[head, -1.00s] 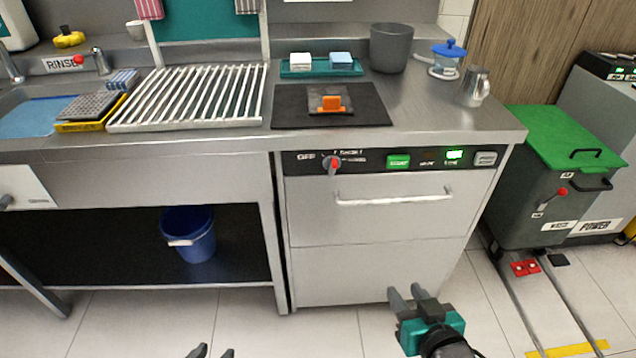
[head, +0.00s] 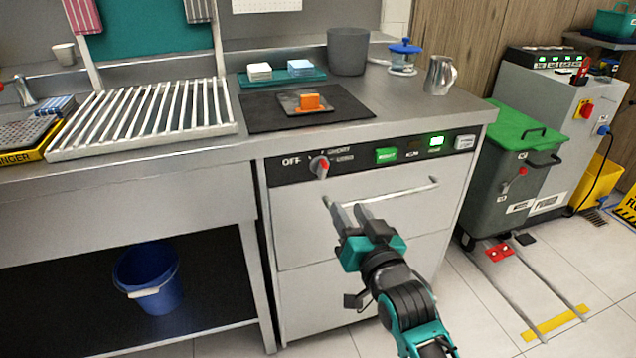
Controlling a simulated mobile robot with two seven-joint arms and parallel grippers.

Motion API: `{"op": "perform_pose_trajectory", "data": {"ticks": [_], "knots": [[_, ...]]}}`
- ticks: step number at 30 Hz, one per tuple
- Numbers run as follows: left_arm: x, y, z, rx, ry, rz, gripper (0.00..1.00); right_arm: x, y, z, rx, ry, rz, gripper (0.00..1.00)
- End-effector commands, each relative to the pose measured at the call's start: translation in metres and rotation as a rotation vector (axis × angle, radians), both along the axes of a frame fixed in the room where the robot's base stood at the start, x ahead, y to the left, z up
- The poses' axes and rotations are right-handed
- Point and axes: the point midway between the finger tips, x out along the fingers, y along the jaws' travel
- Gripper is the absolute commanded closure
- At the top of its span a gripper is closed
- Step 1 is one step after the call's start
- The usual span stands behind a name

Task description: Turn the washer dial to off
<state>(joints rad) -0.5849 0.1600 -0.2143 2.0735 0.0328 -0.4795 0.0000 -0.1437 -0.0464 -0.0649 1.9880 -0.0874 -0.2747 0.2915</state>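The washer (head: 310,221) is a steel front-loading cabinet under the counter, with a dark control strip along its top. Its dial (head: 319,166) is a round knob with a red pointer, on the left of the strip. The label OFF is to the dial's left, and other labels are to its right. The red pointer is not at OFF; its exact setting is hard to tell. My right gripper (head: 350,208) is in front of the washer door, below and right of the dial, apart from it. Its two fingers are spread and empty, pointing up. My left gripper is out of view.
A horizontal door handle (head: 385,193) crosses the washer front near my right gripper. A green button (head: 386,155) and a lit green indicator (head: 436,141) are right of the dial. The counter above holds a dark mat (head: 345,107). A blue bucket (head: 150,280) stands under the sink counter.

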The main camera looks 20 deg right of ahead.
Motion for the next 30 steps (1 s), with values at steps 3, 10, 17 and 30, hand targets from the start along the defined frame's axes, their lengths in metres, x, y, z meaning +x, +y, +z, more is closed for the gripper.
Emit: {"op": "perform_pose_trajectory", "data": {"ticks": [3, 10, 17, 30], "knots": [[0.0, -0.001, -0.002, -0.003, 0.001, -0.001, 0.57, 0.009, 0.0, 0.0, 0.0, -0.002, -0.001, 0.62], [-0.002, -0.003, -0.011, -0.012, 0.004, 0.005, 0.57, 0.045, 0.002, -0.001, -0.001, -0.003, 0.0, 0.62], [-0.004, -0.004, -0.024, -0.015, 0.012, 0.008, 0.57, 0.086, 0.003, -0.001, 0.0, -0.001, 0.001, 0.62], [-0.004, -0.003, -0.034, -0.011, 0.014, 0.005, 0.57, 0.127, 0.005, 0.0, 0.0, 0.001, 0.0, 0.62]]}}
